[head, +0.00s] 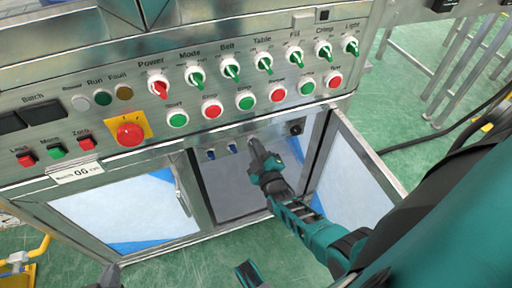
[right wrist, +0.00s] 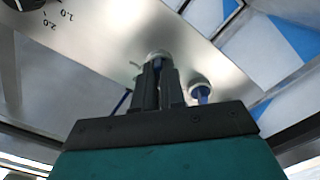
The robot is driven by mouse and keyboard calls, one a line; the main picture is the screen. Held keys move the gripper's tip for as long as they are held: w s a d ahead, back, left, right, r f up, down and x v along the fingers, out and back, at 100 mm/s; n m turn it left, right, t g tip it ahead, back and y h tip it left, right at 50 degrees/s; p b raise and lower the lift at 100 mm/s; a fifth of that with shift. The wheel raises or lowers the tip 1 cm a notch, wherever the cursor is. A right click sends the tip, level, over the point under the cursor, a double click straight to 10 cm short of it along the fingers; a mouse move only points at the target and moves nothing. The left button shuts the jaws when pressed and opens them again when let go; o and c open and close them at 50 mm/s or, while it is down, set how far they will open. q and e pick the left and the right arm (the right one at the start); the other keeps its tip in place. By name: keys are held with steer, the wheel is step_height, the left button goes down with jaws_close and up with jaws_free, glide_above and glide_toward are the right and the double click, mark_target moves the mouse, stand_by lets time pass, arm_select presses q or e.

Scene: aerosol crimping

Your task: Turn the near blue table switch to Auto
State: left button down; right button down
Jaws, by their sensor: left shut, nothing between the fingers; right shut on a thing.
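A row of blue switches sits on the lower front strip of the machine. Two of them (head: 210,154) (head: 232,148) show to the left of my right gripper (head: 256,146) in the head view. My right gripper is shut on a switch at the right end of that row, also seen in the right wrist view (right wrist: 160,70). Its pale collar (right wrist: 160,55) shows beyond the fingertips, which hide most of its lever. A neighbouring blue switch (right wrist: 202,92) stands just beside the fingers. I cannot read its setting. My left gripper (head: 110,276) is shut and empty, low at the left edge.
A black dial (head: 296,129) sits right of the held switch. Above is the panel with green and red knobs and buttons (head: 232,70) and a red emergency button (head: 130,133).

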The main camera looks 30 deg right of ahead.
steer(key=c, duration=1.2)
jaws_free()
arm_select(q)
steer(key=shift+s, duration=0.15)
arm_select(e)
steer(key=shift+s, duration=0.2)
